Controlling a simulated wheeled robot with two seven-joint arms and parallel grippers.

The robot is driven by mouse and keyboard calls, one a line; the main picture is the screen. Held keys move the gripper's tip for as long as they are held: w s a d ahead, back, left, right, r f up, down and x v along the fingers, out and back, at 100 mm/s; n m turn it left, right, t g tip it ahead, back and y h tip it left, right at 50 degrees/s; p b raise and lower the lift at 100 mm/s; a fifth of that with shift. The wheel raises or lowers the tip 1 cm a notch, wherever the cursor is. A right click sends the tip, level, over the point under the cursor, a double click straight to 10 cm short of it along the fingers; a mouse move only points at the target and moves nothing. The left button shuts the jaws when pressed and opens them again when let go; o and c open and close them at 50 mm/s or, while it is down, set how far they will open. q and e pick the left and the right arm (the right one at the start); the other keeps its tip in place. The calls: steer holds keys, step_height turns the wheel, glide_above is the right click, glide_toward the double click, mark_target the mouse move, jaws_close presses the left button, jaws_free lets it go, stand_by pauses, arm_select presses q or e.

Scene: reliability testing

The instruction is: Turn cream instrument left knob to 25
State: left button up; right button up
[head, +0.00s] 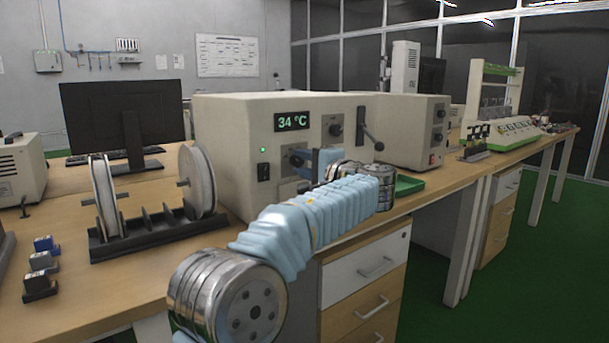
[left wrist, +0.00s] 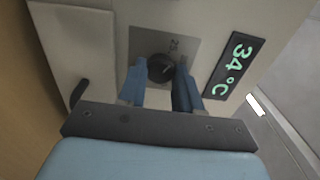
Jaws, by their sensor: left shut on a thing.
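The cream instrument (head: 225,130) stands on the wooden bench, and its green display (head: 293,121) reads 34 °C. The display also shows in the left wrist view (left wrist: 234,66), turned on its side. In the head view the gripper partly hides the knob. My right gripper is in neither view.
A second knob (head: 335,129) and a dark lever (head: 370,135) are on the same front panel. A black rack with reels (head: 199,181) stands to the left. Another cream box (head: 408,130) and a green tray (head: 408,185) are to the right.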

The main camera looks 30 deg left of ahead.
arm_select(q)
steer(key=shift+f+n+b, duration=0.15)
steer(key=shift+n+b, duration=0.65)
steer(key=shift+n, duration=0.3)
steer(key=o, duration=1)
steer(key=shift+o, duration=0.2)
steer(key=v, duration=1.4)
steer(key=shift+b, duration=0.3)
steer(key=shift+a, duration=0.1)
